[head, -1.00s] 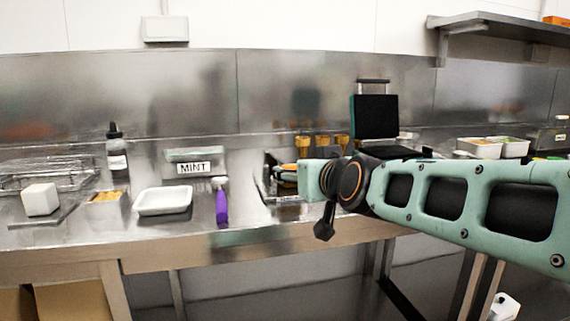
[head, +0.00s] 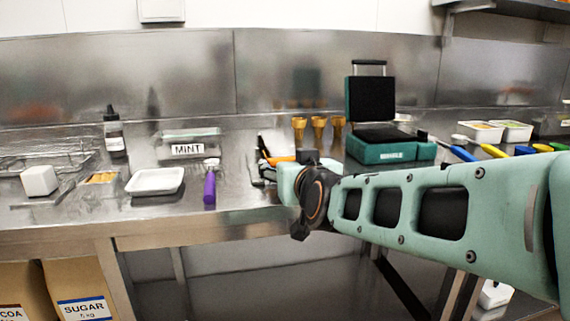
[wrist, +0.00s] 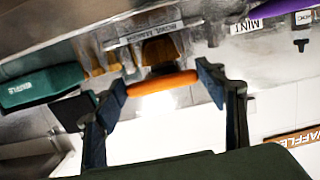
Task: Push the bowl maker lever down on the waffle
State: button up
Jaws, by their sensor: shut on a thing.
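The bowl maker, with its "BOWL MAKER" label (wrist: 150,33), shows at the top middle of the wrist view, which is turned over. Its orange lever (wrist: 162,83) lies across between the two dark fingers of my gripper (wrist: 165,84), which is shut on it. A brown piece (wrist: 160,50), perhaps the waffle, sits behind the lever; its exact seat is unclear. In the head view the orange lever (head: 282,160) shows just past my gripper (head: 268,163), left of the wrist. My arm hides most of the bowl maker there.
An open teal waffle iron (head: 391,148) stands right of the gripper, with gold cones (head: 318,127) behind. To the left are a purple scoop (head: 210,185), a white tray (head: 155,181) and a MINT tub (head: 188,147). Colored-handled tools (head: 490,150) lie at the right.

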jog(key=shift+s+f+g, duration=0.15)
jog(key=shift+f+g, duration=0.15)
jog(key=shift+f, duration=0.75)
jog(key=o, duration=1.7)
jog(key=shift+r, duration=0.3)
jog(key=v, duration=1.2)
jog(key=shift+f, duration=0.15)
jog(key=shift+f, duration=0.1)
